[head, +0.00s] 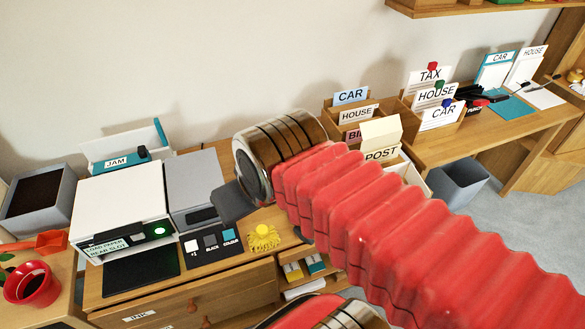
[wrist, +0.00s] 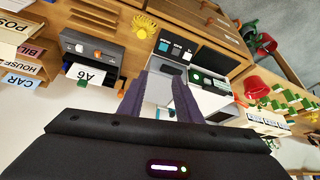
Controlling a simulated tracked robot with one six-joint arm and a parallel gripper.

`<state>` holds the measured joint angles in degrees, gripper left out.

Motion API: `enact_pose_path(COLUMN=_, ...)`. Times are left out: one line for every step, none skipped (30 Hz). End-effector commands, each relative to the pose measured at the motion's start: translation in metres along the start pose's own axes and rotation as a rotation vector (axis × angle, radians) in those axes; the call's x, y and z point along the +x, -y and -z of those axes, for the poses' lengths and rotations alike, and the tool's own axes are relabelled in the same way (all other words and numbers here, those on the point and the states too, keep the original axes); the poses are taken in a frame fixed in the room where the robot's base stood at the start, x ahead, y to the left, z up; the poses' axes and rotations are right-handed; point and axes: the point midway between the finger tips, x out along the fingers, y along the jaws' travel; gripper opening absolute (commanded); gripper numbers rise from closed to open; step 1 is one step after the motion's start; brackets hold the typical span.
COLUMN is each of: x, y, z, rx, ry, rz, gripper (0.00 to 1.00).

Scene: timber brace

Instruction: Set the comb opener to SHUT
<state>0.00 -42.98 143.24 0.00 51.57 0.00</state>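No label in either view reads comb opener or SHUT, so I cannot tell its setting. A dark grey machine (wrist: 112,52) with a white A6 sheet (wrist: 88,73) and a small orange part on top shows in the wrist view; it may be the comb opener. In the head view my red-sleeved arm covers that area. My gripper (head: 232,208) hangs over the desk in front of the light grey box (head: 194,172). In the wrist view its two dark fingers (wrist: 162,78) stand apart with nothing seen between them.
Left of the grey box stands a white printer (head: 122,208) with a lit panel. A black, white and blue button board (head: 212,242) and a yellow spiky thing (head: 264,238) lie at the desk's front. Labelled trays (head: 352,97) stand at the back right. A red pot (head: 32,285) is far left.

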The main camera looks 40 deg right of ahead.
Motion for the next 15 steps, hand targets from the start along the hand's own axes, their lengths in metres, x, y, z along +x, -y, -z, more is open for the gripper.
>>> enact_pose_path(x=0.000, y=0.000, z=0.000, rx=0.000, ry=0.000, rz=0.000, gripper=0.31)
enact_pose_path(x=0.000, y=0.000, z=0.000, rx=0.000, ry=0.000, rz=0.000, gripper=0.31)
enact_pose_path(x=0.000, y=0.000, z=0.000, rx=0.000, ry=0.000, rz=0.000, gripper=0.31)
enact_pose_path(x=0.000, y=0.000, z=0.000, rx=0.000, ry=0.000, rz=0.000, gripper=0.31)
enact_pose_path(x=0.000, y=0.000, z=0.000, rx=0.000, ry=0.000, rz=0.000, gripper=0.32)
enact_pose_path(x=0.000, y=0.000, z=0.000, rx=0.000, ry=0.000, rz=0.000, gripper=0.35)
enact_pose_path(x=0.000, y=0.000, z=0.000, rx=0.000, ry=0.001, rz=0.000, gripper=0.37)
enact_pose_path(x=0.000, y=0.000, z=0.001, rx=0.000, ry=0.001, rz=0.000, gripper=0.38)
enact_pose_path(x=0.000, y=-0.001, z=0.002, rx=0.001, ry=0.003, rz=-0.001, gripper=0.38)
enact_pose_path(x=0.000, y=-0.001, z=0.003, rx=0.002, ry=0.004, rz=-0.002, gripper=0.38)
enact_pose_path(x=0.000, y=-0.002, z=0.004, rx=0.003, ry=0.006, rz=-0.003, gripper=0.38)
enact_pose_path(x=0.001, y=-0.003, z=0.006, rx=0.005, ry=0.011, rz=-0.005, gripper=0.38)
enact_pose_path(x=0.001, y=-0.004, z=0.008, rx=0.006, ry=0.015, rz=-0.006, gripper=0.38)
enact_pose_path(x=0.002, y=-0.005, z=0.010, rx=0.008, ry=0.020, rz=-0.008, gripper=0.38)
enact_pose_path(x=0.003, y=-0.009, z=0.014, rx=0.010, ry=0.027, rz=-0.011, gripper=0.38)
